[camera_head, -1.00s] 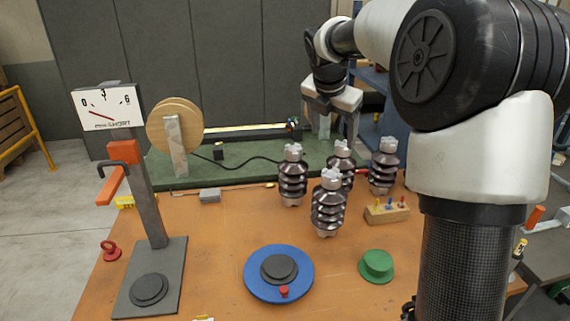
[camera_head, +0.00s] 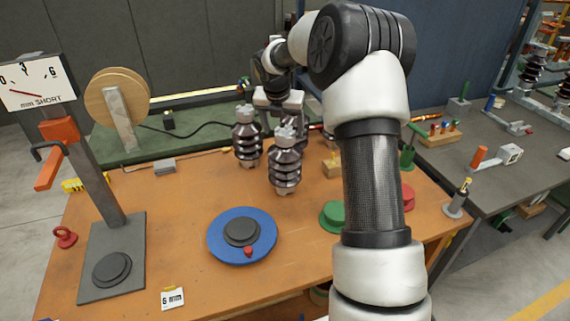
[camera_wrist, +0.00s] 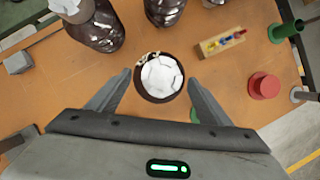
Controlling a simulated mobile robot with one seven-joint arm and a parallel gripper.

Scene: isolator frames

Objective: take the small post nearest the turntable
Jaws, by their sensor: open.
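The blue turntable (camera_head: 217,238) with a dark round pad lies on the orange bench, front centre. Several dark ribbed posts with white tops stand upright behind it. The front post (camera_head: 285,168) is nearest the turntable; a second post (camera_head: 247,140) stands behind and left of it. My gripper (camera_head: 282,118) is open and points down around or just above the front post's top. In the wrist view this post (camera_wrist: 158,92) appears between my gripper's fingertips (camera_wrist: 158,80), with gaps at both sides. Whether the fingers are below its top, I cannot tell. More posts are partly hidden behind my arm.
Two other posts (camera_wrist: 108,38) and (camera_wrist: 165,12) stand close behind. A wooden block with coloured pegs (camera_wrist: 222,42), a green hat-shaped piece (camera_head: 331,218) and a red spool (camera_wrist: 265,86) are to the right. A gauge stand (camera_head: 100,190) stands left.

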